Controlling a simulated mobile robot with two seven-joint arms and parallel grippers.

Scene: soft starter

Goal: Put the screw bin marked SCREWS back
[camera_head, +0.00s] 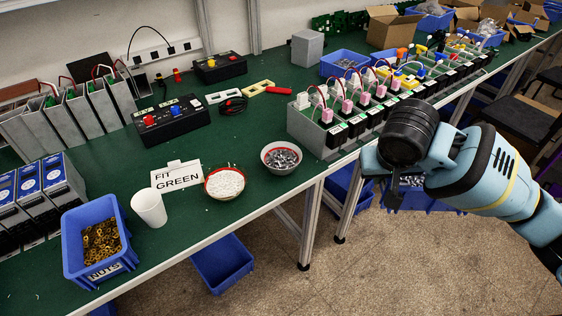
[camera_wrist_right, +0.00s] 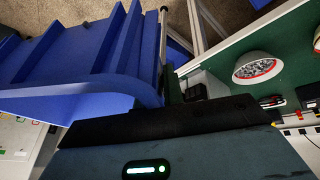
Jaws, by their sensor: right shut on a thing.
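My right gripper (camera_head: 388,178) is shut on a blue bin (camera_head: 440,204). It holds the bin in front of the table's front edge, over the floor. Small grey pieces, probably screws, show inside the bin. My dark wrist and blue arm hide much of it, and its label is not readable. In the right wrist view the same blue bin (camera_wrist_right: 85,65) fills the upper left, close to the gripper body. A blue bin marked NUTS (camera_head: 75,250) stands on the green table (camera_head: 270,205) at the near left. My left gripper is not in view.
A white cup (camera_head: 149,207), a bowl of white pieces (camera_head: 224,182) and a bowl of grey pieces (camera_head: 281,158) stand along the front edge. Grey modules (camera_head: 310,130) line the table's right part. Another blue bin (camera_head: 222,262) sits below the table.

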